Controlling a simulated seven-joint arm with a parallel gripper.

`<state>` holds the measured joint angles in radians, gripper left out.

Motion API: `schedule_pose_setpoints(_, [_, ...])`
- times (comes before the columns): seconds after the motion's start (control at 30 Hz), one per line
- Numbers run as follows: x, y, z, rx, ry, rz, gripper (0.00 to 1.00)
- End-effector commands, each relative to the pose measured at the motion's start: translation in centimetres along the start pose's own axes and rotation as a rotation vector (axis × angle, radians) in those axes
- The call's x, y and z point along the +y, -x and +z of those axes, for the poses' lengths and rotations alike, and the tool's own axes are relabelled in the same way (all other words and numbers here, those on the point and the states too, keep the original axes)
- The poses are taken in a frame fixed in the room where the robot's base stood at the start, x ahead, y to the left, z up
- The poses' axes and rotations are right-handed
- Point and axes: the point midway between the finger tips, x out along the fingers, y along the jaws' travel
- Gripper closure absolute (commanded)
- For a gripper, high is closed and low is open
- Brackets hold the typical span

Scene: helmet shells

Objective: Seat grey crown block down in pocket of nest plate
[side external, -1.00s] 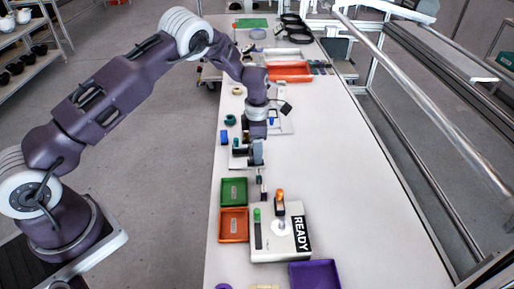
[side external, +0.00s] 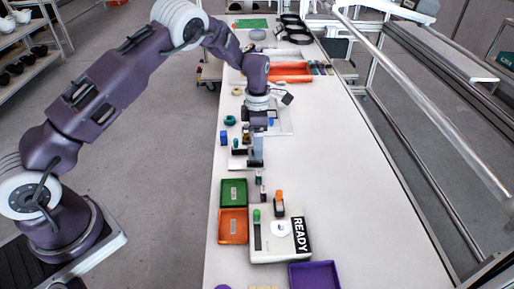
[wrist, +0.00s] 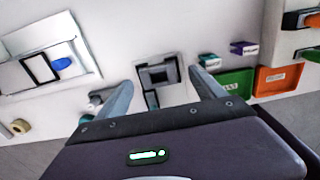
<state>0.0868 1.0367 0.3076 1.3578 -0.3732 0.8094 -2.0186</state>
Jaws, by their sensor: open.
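My gripper (side external: 256,163) points down over the near-left part of the long white table. In the wrist view its two fingers (wrist: 162,79) are spread wide, with nothing gripped. A grey square piece (wrist: 142,77) with a dark recessed middle shows between the fingertips, apart from both. I cannot tell for sure whether it is the crown block or the nest plate's pocket. A smaller dark-framed piece (wrist: 152,98) lies just below it. In the side view the fingers hide most of this spot.
A white plate (wrist: 84,70) with a dark frame and a blue oval lies to the left in the wrist view. Green (side external: 233,181) and orange (side external: 233,239) trays and a READY box (side external: 265,250) stand nearer the camera. The table's right side is clear.

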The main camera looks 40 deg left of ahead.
Motion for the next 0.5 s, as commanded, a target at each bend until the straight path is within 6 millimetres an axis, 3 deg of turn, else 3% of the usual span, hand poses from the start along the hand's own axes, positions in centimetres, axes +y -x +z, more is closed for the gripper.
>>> schedule_pose_setpoints(0.1, [0.2,3.6,0.1,-0.003,-0.002,0.007,0.21])
schedule_pose_setpoints(0.23, [0.2,6.6,0.0,-0.002,-0.002,0.007,0.21])
schedule_pose_setpoints(0.5, [0.2,8.7,-0.1,0.000,-0.002,0.005,0.21])
